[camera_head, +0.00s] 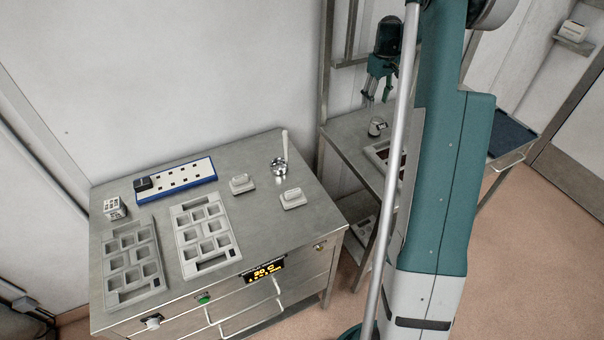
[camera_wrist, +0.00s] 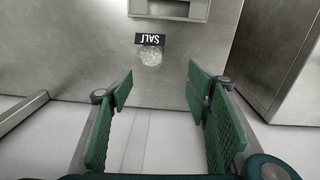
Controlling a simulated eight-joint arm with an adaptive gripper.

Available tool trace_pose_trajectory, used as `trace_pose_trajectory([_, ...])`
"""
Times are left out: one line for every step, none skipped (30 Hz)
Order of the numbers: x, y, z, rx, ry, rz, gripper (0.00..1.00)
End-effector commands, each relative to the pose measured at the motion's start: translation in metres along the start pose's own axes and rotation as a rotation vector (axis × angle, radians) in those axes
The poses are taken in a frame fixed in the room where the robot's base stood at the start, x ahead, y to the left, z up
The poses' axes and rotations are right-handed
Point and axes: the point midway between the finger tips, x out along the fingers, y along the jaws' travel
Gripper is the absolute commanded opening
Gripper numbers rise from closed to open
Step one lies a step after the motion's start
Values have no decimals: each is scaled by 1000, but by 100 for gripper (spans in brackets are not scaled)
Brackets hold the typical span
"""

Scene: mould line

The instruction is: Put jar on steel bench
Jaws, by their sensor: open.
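A small clear jar (camera_head: 376,128) with a dark label stands on the steel table (camera_head: 345,132) at the back, near its left end. In the wrist view the jar (camera_wrist: 149,57) lies ahead of the fingers, and its label reads "SALT" upside down. My gripper (camera_head: 377,92) is above the jar, pointing down, with a gap between them. In the wrist view my gripper (camera_wrist: 160,88) is open, with bare table and floor between its green fingers. I cannot tell which of the two steel tops is the steel bench.
A steel cabinet (camera_head: 150,200) at the front left carries grey mould trays (camera_head: 205,233), a blue-edged board (camera_head: 176,180), a white cube (camera_head: 114,208), small grey blocks (camera_head: 292,198) and a steel mortar (camera_head: 279,166) with a pestle. My arm hides much of the back table.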

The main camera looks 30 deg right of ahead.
Motion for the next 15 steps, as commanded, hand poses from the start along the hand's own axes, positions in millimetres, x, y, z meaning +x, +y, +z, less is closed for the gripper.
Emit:
trace_pose_trajectory([-9, -11, 0, -3, 6, 3, 49])
trace_pose_trajectory([-15, -17, 0, -3, 10, 6, 49])
trace_pose_trajectory([-22, -25, 0, -2, 16, 9, 49])
trace_pose_trajectory([-28, -31, 0, -1, 21, 12, 49])
trace_pose_trajectory([-34, -38, 0, 0, 26, 15, 49])
trace_pose_trajectory([-41, -46, 1, -1, 32, 19, 49])
trace_pose_trajectory([-47, -54, 1, 0, 37, 21, 49])
trace_pose_trajectory([-52, -60, 1, 1, 42, 24, 49])
trace_pose_trajectory([-60, -69, 3, 2, 50, 28, 49])
trace_pose_trajectory([-65, -75, 3, 2, 55, 30, 49])
trace_pose_trajectory([-70, -82, 4, 2, 60, 32, 49])
trace_pose_trajectory([-77, -91, 6, 3, 67, 35, 49])
trace_pose_trajectory([-82, -98, 7, 4, 72, 38, 49])
trace_pose_trajectory([-87, -104, 8, 4, 78, 40, 49])
trace_pose_trajectory([-94, -113, 10, 5, 85, 43, 49])
